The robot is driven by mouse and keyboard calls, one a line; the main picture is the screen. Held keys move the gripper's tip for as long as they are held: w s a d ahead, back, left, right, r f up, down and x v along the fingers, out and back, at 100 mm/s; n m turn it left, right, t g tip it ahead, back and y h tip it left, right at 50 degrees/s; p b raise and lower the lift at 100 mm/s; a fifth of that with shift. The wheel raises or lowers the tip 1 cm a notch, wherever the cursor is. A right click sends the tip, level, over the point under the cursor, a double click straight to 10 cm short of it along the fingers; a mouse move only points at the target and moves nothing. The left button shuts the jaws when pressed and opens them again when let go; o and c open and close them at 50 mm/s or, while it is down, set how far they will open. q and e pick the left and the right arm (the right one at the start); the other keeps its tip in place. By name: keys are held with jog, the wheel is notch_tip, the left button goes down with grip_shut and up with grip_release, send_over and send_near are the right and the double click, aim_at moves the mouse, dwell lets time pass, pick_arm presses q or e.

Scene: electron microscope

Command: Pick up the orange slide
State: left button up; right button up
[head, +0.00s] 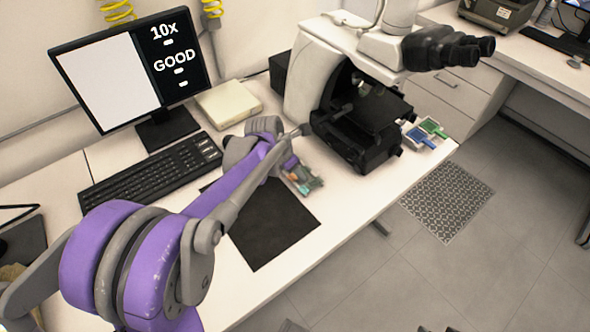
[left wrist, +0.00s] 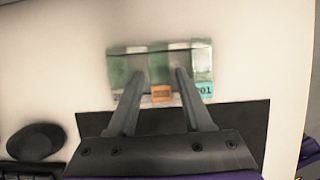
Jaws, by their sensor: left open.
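The orange slide (left wrist: 161,94) shows in the left wrist view as a small orange label at the near edge of a slide rack (left wrist: 158,62). The rack lies on the white desk and also shows in the head view (head: 303,181), partly behind my arm. My left gripper (left wrist: 157,73) is open. Its two fingers appear on either side of the orange label, over the rack; I cannot tell how far above it they are. A teal label (left wrist: 203,88) sits right of the right finger. My right gripper is out of view.
The microscope (head: 345,80) stands behind and right of the rack. Blue (head: 418,138) and green (head: 433,127) items lie right of it. A black mat (head: 270,225), keyboard (head: 150,170) and monitor (head: 130,70) are nearby. The desk's front edge is close.

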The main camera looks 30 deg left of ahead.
pick_arm(q)
jog(key=c, duration=0.6)
jog(key=shift+r, duration=0.1)
jog(key=shift+r+p, duration=1.6)
jog(key=shift+r, duration=0.6)
